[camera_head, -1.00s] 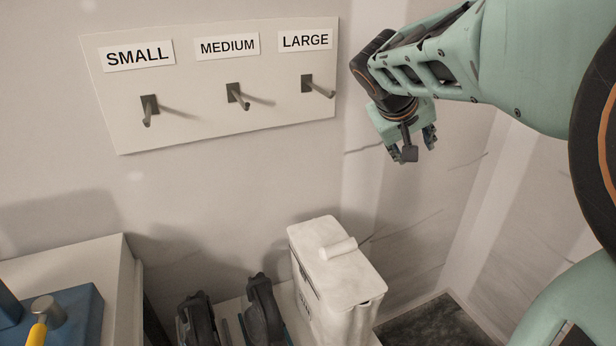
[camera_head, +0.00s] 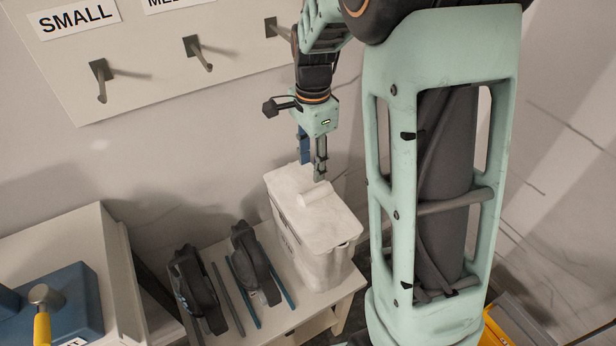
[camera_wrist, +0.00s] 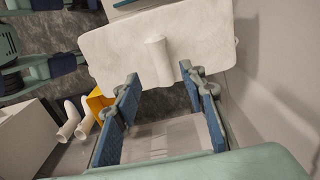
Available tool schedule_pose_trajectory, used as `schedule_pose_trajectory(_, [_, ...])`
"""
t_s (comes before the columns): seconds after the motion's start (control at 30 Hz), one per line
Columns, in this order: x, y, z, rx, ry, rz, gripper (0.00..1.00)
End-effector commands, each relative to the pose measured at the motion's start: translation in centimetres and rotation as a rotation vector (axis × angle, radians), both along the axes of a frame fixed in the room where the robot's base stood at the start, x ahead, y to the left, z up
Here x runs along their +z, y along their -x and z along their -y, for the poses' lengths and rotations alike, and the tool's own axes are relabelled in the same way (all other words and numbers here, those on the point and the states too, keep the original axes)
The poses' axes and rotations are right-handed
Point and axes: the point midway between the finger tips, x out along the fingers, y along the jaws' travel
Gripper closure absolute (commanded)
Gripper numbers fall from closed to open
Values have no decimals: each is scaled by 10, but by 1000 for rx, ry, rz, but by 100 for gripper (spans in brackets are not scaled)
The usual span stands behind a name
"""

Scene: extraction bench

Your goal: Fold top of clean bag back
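The clean bag (camera_head: 288,184) shows as a white, slightly wrinkled cover over the top of a white bin (camera_head: 318,262) on a low table. A short white rolled tab (camera_head: 316,194) lies on top of it. In the wrist view the bag (camera_wrist: 108,55) fills the upper middle, with the tab (camera_wrist: 156,58) near its centre. My gripper (camera_head: 312,168) points down just above the bag top. In the wrist view my gripper (camera_wrist: 160,76) has its blue-padded fingers wide apart, one on each side of the tab's line. Nothing is held. Contact with the tab cannot be told.
Two dark tools (camera_head: 254,262) with blue parts stand left of the bin on the low table (camera_head: 290,312). A wall board (camera_head: 150,65) with hooks is behind. A yellow object (camera_head: 520,325) is low at right.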

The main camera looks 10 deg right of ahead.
Motion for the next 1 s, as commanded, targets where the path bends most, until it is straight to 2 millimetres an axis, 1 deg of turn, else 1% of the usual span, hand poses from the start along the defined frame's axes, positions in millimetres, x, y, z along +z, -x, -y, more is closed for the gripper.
schedule_pose_trajectory(0.3, [-59, 1, 1, 2, 2, -5, 62])
schedule_pose_trajectory(0.4, [-76, 2, 1, 3, 2, -4, 62])
schedule_pose_trajectory(0.5, [-88, 1, 1, 4, 2, -3, 62])
schedule_pose_trajectory(0.6, [-96, 1, 1, 4, 3, -2, 62])
schedule_pose_trajectory(0.7, [-99, 0, 1, 4, 3, 1, 62])
schedule_pose_trajectory(0.93, [-100, 0, 1, 5, 3, 1, 62])
schedule_pose_trajectory(0.97, [-100, 0, 1, 5, 3, 1, 63])
schedule_pose_trajectory(1.0, [-100, 0, 1, 5, 3, 1, 67])
